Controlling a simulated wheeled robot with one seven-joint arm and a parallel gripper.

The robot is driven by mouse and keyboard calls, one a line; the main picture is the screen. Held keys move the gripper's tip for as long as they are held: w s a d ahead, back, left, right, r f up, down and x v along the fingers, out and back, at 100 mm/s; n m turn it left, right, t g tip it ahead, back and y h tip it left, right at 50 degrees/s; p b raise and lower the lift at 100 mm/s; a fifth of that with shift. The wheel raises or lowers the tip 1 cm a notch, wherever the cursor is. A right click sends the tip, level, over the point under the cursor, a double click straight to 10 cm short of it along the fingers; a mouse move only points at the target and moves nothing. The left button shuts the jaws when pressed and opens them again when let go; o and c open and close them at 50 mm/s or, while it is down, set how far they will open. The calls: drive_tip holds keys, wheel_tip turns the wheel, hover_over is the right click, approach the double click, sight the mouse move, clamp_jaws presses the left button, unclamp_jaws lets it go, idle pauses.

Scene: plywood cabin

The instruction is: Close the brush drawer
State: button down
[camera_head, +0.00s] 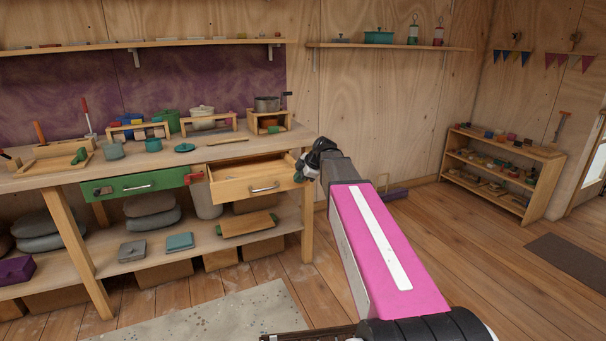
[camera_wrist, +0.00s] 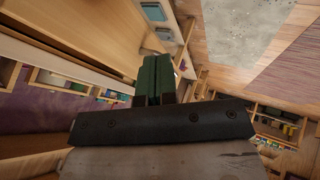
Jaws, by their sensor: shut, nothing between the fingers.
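A light wooden drawer (camera_head: 232,188) with a metal bar handle is pulled out from the right part of the workbench. Its visible inside looks bare; no brush shows in it. A green-fronted drawer (camera_head: 130,186) to its left sits in the bench, seemingly closed. No label tells which is the brush drawer. My gripper (camera_head: 299,171) is at the right end of the open drawer's front, close to its corner; I cannot tell if it touches. In the wrist view, the dark green fingers (camera_wrist: 154,68) are together and empty, beside a wooden panel (camera_wrist: 85,38).
The workbench top (camera_head: 60,178) carries pots, small racks and tools. A lower shelf (camera_head: 130,262) holds boxes and stones. A low shelf unit (camera_head: 500,168) stands at the right wall. The floor (camera_head: 440,225) between them is mostly clear.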

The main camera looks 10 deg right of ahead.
sight(284, 187)
drive_tip(key=w+a+f, duration=0.2)
drive_tip(key=w, duration=0.1)
drive_tip(key=w+a+f, duration=0.1)
drive_tip(key=shift+w+f, duration=0.2)
drive_tip(key=shift+f, duration=0.15)
drive_tip(key=shift+w+a, duration=0.15)
drive_tip(key=shift+w, duration=0.4)
drive_tip(key=w+a, duration=0.1)
drive_tip(key=w, duration=0.4)
drive_tip(key=w+a, duration=0.2)
drive_tip(key=w, duration=0.4)
drive_tip(key=w+a, duration=0.2)
drive_tip(key=w, duration=0.4)
drive_tip(key=shift+w, duration=0.15)
